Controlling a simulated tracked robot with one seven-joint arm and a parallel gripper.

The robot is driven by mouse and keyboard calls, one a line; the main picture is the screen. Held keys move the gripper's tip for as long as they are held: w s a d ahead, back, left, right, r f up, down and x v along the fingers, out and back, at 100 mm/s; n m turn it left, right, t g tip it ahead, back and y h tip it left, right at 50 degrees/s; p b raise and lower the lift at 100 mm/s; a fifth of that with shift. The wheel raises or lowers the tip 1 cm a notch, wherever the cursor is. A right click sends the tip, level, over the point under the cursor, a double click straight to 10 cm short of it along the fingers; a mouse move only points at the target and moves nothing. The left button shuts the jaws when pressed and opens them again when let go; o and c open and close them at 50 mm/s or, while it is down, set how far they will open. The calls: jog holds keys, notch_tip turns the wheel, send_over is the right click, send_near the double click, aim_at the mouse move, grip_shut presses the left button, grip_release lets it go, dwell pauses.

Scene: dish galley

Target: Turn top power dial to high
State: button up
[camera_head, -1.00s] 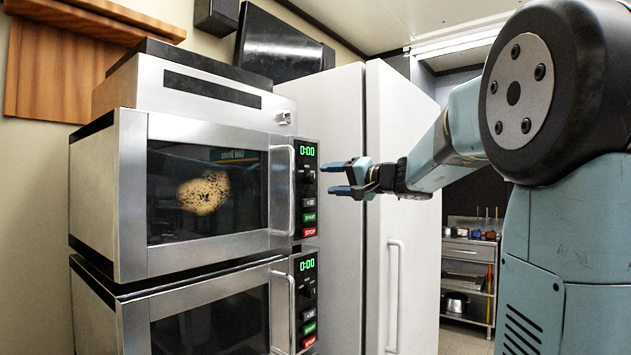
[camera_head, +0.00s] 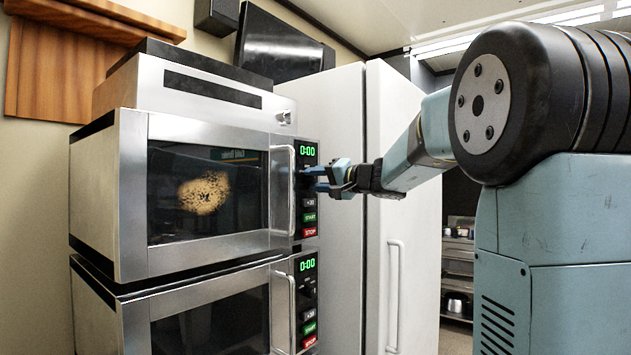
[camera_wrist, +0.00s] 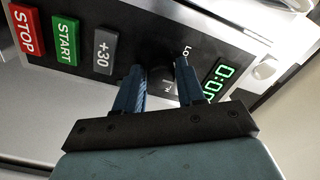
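The upper microwave (camera_head: 128,200) has a control panel on its right side, with a green 0:00 display (camera_head: 308,151). My gripper (camera_head: 308,178) is at this panel, its blue fingers pointing left. In the wrist view the black top power dial (camera_wrist: 160,78) lies between the two fingertips of my gripper (camera_wrist: 163,82). The fingers stand apart, one on each side of the dial. I cannot tell whether they touch it. Letters starting "Lo" and a partly hidden "H" show near the dial. The fingers hide most of the dial in the head view.
A second microwave (camera_head: 140,318) stands directly below, with its own panel and display (camera_head: 307,265). The upper door handle (camera_head: 282,190) is left of the gripper. The +30 (camera_wrist: 104,51), START (camera_wrist: 66,41) and STOP (camera_wrist: 27,31) buttons are close by. A white fridge (camera_head: 405,190) stands behind the arm.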

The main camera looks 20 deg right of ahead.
jog(key=c, duration=0.6)
jog(key=shift+a, duration=0.2)
jog(key=shift+d, duration=0.15)
jog(key=shift+d+f, duration=0.1)
jog(key=shift+m, duration=0.5)
jog(key=m, duration=1)
jog(key=shift+f, duration=0.2)
jog(key=shift+m, duration=0.4)
